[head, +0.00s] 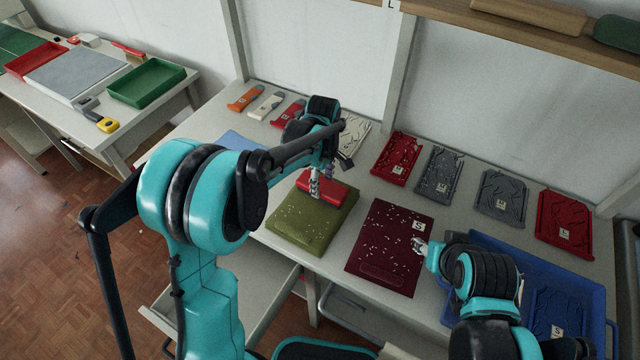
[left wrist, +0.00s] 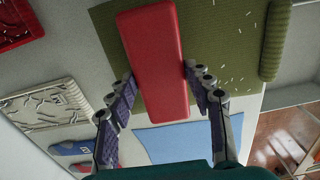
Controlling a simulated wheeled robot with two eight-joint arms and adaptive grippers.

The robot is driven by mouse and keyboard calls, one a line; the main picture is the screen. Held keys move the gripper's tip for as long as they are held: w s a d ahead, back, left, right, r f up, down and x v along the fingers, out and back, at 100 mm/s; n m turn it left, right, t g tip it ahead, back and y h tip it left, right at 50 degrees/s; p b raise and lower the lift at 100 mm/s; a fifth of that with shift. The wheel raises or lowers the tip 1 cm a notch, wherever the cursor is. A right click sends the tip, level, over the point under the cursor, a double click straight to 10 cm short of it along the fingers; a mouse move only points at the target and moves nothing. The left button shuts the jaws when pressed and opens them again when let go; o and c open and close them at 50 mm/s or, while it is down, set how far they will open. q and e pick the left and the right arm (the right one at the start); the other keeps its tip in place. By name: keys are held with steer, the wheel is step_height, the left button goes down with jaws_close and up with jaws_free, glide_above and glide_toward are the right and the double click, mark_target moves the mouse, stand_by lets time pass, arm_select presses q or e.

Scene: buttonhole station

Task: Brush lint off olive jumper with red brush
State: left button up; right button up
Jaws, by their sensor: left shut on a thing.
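The olive jumper (head: 297,228) lies folded on the table, with white lint flecks across its front part; it also shows in the left wrist view (left wrist: 215,45). The red brush (head: 334,191) rests on or just above its far part; I cannot tell if they touch. My left gripper (head: 315,186) is shut on the red brush, one finger on each long side, as the left wrist view shows for the brush (left wrist: 150,55). My right gripper (head: 421,246) is over the right edge of the maroon jumper; its opening is too small to tell.
A maroon jumper (head: 385,245) with white flecks and an S label lies right of the olive one. Several textured grey and red pieces (head: 438,176) line the back. A blue tray (head: 597,300) stands at right. Orange, white and red tools (head: 245,97) lie at the back left.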

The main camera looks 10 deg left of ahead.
arm_select(q)
steer(key=shift+w+d, duration=0.35)
steer(key=shift+w, duration=0.55)
steer(key=shift+w+d, duration=0.3)
steer(key=shift+w, duration=0.6)
steer(key=shift+w+d, duration=0.25)
steer(key=shift+w, duration=0.3)
steer(key=shift+w+d, duration=0.2)
steer(key=shift+w, duration=0.35)
steer(key=shift+r, duration=0.2)
step_height(320, 180, up, 6)
steer(key=p, duration=0.4)
steer(key=shift+f, duration=0.15)
steer(key=shift+s, duration=0.1)
